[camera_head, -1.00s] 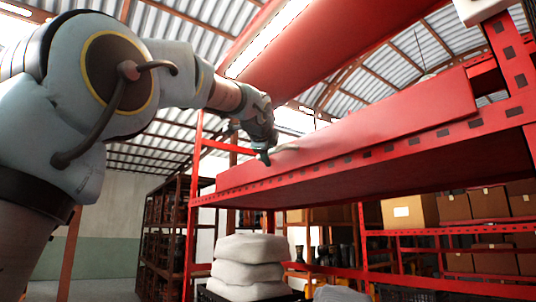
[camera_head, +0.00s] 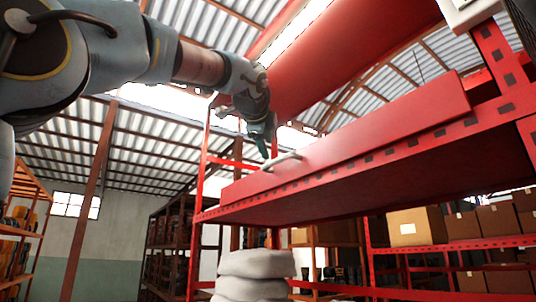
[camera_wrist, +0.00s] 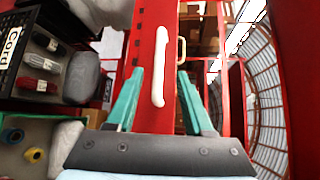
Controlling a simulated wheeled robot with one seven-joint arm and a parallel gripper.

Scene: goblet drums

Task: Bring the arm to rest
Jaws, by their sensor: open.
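My gripper (camera_head: 265,150) hangs at the end of my outstretched arm, beside and slightly above a pale handle (camera_head: 282,160) on a long red panel (camera_head: 380,140) of the shelf. In the wrist view, my gripper (camera_wrist: 160,72) has its two teal fingers spread apart. The white handle (camera_wrist: 158,90) lies in line with the gap between them, on the red panel (camera_wrist: 150,118). Nothing is held. I cannot tell the exact distance from the fingers to the handle.
The red shelf (camera_head: 340,190) fills the right side, with cardboard boxes (camera_head: 415,227) behind it. White sacks (camera_head: 256,264) are stacked below. A red overhead beam (camera_head: 345,50) runs close above my gripper. The wrist view shows a compartment with small items (camera_wrist: 45,62) at left.

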